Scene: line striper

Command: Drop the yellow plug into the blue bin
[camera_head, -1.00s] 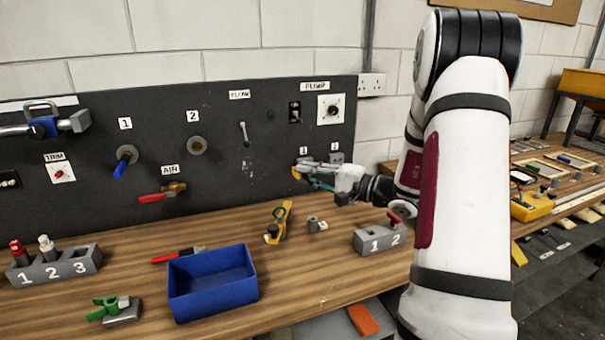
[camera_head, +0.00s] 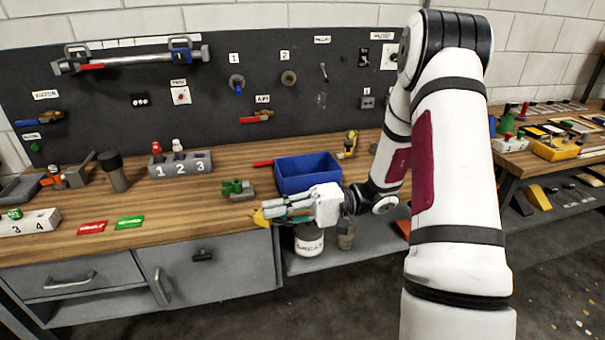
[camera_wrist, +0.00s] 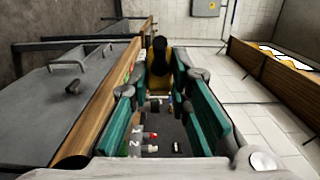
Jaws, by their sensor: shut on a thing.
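The yellow plug (camera_head: 261,219) is at the tips of my gripper (camera_head: 272,213). The fingers are shut on it, and they cover part of it. In the wrist view the plug (camera_wrist: 158,62) shows yellow with a dark rounded end, between the teal finger pads (camera_wrist: 160,95). The blue bin (camera_head: 308,183) is an open box standing on the wooden bench near its front edge. My gripper is in front of the bench edge, to the lower left of the bin in the head view. The plug is outside the bin. The bin's floor is mostly hidden.
A green-handled clamp (camera_head: 236,188) stands left of the bin, and a red-handled tool (camera_head: 263,163) lies behind it. A numbered grey block (camera_head: 182,166) holds red and white plugs. A drawer cabinet (camera_head: 205,268) and a shelf with a grease tin (camera_head: 309,241) are below the bench.

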